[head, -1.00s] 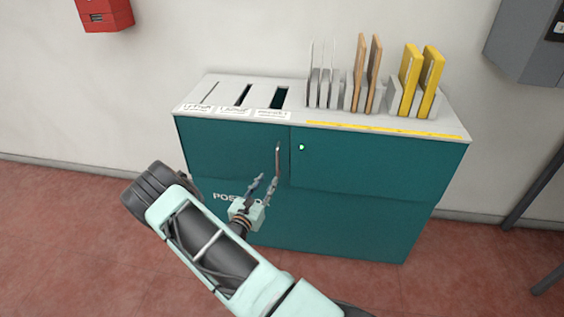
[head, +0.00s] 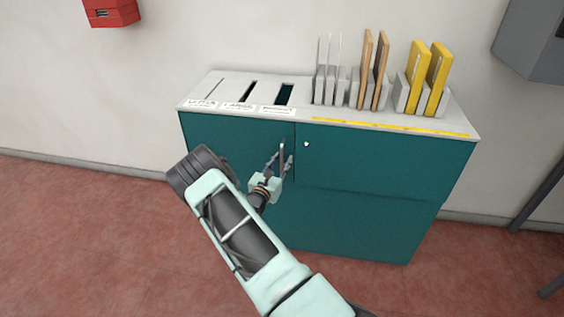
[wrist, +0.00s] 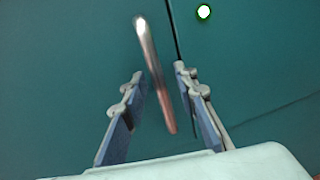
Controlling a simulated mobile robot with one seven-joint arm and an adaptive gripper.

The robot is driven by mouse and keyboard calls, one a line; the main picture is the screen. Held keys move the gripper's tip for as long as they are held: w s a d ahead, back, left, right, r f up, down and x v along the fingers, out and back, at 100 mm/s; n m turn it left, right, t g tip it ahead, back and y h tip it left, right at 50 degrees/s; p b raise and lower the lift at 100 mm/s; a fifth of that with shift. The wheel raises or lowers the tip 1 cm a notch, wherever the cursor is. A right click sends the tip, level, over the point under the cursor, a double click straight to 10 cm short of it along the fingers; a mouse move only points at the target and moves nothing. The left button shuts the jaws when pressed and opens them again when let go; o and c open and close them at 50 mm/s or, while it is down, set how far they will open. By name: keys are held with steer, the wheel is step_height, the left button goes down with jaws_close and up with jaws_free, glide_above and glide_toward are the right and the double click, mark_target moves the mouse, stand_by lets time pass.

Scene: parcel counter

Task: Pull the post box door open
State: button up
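The post box door (head: 228,140) is the dark teal left front panel of the cabinet, and it looks shut against the frame. Its handle is a thin upright metal bar (wrist: 153,65) near the door's right edge. My gripper (head: 281,163) is at the handle. In the wrist view my gripper (wrist: 159,82) is open, with one finger on each side of the bar's lower part. I see gaps between the bar and both fingers. The arm hides the door's lower part in the head view.
The cabinet's pale top (head: 300,113) has several slots on the left. White, brown and yellow upright items (head: 428,80) stand in racks on the right. A small green light (head: 307,144) sits right of the door seam. Red floor is clear at left.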

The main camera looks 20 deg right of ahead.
jaws_close()
stand_by(0.3)
